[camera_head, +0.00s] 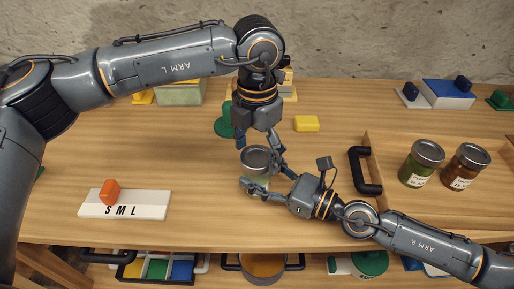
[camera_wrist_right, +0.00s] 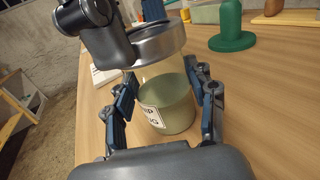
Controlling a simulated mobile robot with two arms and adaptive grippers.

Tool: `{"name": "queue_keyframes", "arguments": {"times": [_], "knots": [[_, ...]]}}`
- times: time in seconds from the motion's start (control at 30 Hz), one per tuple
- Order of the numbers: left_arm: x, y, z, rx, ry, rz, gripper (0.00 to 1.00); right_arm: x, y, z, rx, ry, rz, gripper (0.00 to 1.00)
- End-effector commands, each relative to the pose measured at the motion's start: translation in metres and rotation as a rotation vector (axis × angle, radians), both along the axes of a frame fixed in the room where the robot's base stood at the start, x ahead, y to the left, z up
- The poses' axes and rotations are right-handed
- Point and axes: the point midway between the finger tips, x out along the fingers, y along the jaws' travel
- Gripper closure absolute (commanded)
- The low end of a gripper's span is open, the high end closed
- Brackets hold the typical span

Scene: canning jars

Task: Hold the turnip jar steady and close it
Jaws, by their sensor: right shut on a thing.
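The turnip jar (camera_wrist_right: 168,104) is a glass jar with pale green contents and a white label, partly cut off from sight. It stands upright on the table, between the fingers of my right gripper (camera_head: 266,178), which is shut on its body. A grey metal lid (camera_head: 256,157) is at the jar's mouth; it also shows in the right wrist view (camera_wrist_right: 158,45). I cannot tell if it is fully seated. My left gripper (camera_head: 260,145) comes down from above, fingers at either side of the lid. Whether they press on it is unclear.
A wooden tray (camera_head: 400,208) with a black handle (camera_head: 364,171) holds a green jar (camera_head: 421,164) and a brown jar (camera_head: 465,167) at right. A yellow block (camera_head: 306,123) and a green object (camera_wrist_right: 232,32) are behind.

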Motion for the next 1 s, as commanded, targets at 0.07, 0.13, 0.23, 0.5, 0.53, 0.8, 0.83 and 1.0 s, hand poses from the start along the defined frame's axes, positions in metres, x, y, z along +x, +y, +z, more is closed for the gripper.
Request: {"name": "queue_keyframes", "arguments": {"times": [0.07,0.13,0.23,0.5,0.53,0.8,0.83,1.0], "knots": [[0.0,0.0,0.0002,0.0,0.0,0.0,0.44,0.0001,0.0001,0.0005,0.001,-0.001,0.0,1.0],[0.0,0.0,0.0001,0.0,0.0,0.0,0.58,0.0001,0.0001,0.0005,0.001,-0.001,0.0,1.0],[0.0,0.0,0.0,0.0,0.0,0.0,0.73,0.0001,0.0001,0.0005,0.001,-0.001,0.0,1.0],[0.0001,0.0002,-0.0002,0.001,0.001,-0.002,0.27,0.0,0.0001,0.0006,0.001,-0.001,0.0,1.0],[0.0001,0.0002,-0.0002,0.001,0.001,-0.002,0.21,0.0,0.0001,0.0006,0.001,-0.001,0.0,1.0],[0.0,0.0,0.0001,0.0,0.0,-0.002,0.09,0.0001,0.0001,0.0005,0.001,-0.001,0.0,1.0],[0.0,0.0,0.0001,0.0,0.0,-0.002,0.09,0.0001,0.0001,0.0005,0.001,-0.001,0.0,1.0],[0.0002,-0.0002,0.0041,-0.001,-0.001,-0.002,0.09,0.0,0.0,0.0006,0.001,-0.001,0.0,1.0]]}}
